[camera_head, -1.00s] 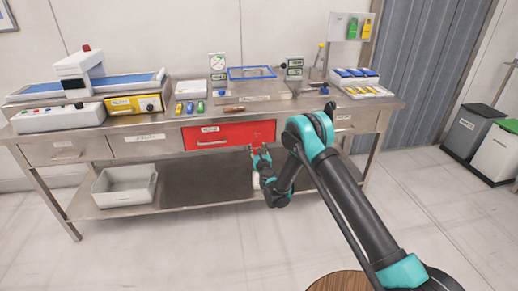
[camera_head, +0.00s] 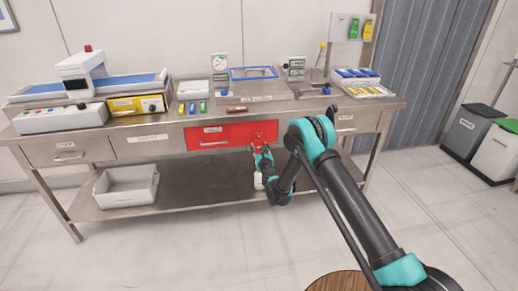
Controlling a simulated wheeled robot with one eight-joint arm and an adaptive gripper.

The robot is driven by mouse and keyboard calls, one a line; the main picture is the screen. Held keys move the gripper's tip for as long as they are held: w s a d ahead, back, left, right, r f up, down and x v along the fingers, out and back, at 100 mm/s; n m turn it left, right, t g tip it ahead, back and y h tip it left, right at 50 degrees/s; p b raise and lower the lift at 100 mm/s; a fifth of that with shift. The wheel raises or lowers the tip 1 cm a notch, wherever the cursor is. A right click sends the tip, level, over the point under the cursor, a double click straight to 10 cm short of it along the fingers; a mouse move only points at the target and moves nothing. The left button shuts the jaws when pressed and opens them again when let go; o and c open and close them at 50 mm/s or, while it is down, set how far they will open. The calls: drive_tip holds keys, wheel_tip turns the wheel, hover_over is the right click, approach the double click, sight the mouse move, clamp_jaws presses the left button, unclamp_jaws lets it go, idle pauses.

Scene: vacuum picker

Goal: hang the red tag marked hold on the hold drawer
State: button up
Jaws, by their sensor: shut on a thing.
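The hold drawer (camera_head: 225,136) is the red-fronted drawer under the middle of the steel bench, and it is closed. It has a white label and a handle at its left part; the label is too small to read. My gripper (camera_head: 260,149) is at the right part of the drawer front, close to it. It is shut on the red tag, which shows only as a small red patch at the fingertips against the red drawer. The tag's marking cannot be read. Whether the tag touches the drawer or a hook cannot be told.
A board (camera_head: 350,26) at the back right carries a green tag (camera_head: 354,28) and a yellow tag (camera_head: 367,30). A grey bin (camera_head: 127,187) stands on the lower shelf (camera_head: 200,185). A screwdriver-like tool (camera_head: 236,109) lies near the bench edge above the drawer.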

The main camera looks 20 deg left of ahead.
drive_tip(key=o, duration=1.1)
drive_tip(key=shift+c, duration=0.2)
drive_tip(key=shift+s, duration=0.15)
